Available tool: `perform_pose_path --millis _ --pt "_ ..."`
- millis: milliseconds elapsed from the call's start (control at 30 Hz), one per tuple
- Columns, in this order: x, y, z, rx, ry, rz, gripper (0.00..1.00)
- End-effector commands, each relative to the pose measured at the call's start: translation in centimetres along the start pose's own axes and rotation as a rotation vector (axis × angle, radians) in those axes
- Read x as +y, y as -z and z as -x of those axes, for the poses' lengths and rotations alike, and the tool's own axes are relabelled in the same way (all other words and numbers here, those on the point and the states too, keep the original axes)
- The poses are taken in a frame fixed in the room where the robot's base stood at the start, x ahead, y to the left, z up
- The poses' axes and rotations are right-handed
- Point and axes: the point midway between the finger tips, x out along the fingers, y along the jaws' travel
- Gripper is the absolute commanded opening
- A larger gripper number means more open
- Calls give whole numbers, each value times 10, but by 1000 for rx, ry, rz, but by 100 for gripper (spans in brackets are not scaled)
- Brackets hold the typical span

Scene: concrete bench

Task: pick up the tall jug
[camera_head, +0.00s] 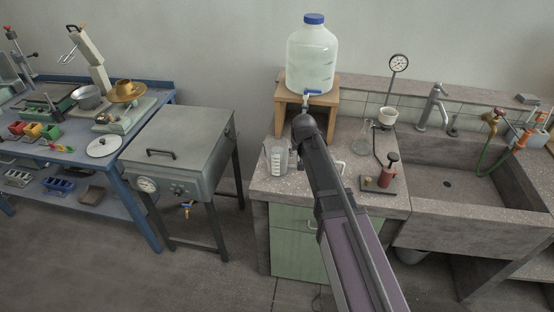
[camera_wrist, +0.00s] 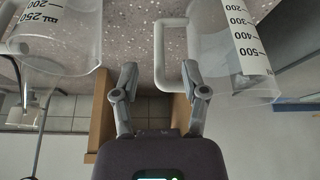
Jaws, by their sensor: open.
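A clear jug with a white handle and a scale up to 500 (camera_wrist: 232,40) fills the upper right of the wrist view. It appears to be the clear jug (camera_head: 277,156) on the bench left of my arm in the head view. In the wrist view, a second clear jug, marked 250 ml (camera_wrist: 65,40), is at the upper left. Which is taller is hard to tell. My gripper (camera_wrist: 163,85) is open and empty, its fingers pointing toward the 500-scale jug's handle, with no clear contact. In the head view, my arm hides the gripper and most of the second jug.
A large water bottle (camera_head: 313,55) stands on a wooden stand (camera_head: 330,103) behind. A glass flask (camera_head: 362,143) and a red burner-like device (camera_head: 387,174) are to the right, before the sink (camera_head: 460,185). A steel cabinet (camera_head: 185,140) stands left, across a gap.

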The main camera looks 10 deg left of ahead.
Motion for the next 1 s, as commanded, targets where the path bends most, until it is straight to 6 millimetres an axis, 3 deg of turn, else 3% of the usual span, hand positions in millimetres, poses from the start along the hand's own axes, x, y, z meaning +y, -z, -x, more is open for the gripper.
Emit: perform_pose_path --millis 600,1000 --pt "2 0 -46 0 0 -1 57" --pt "2 0 -50 0 0 -1 57"
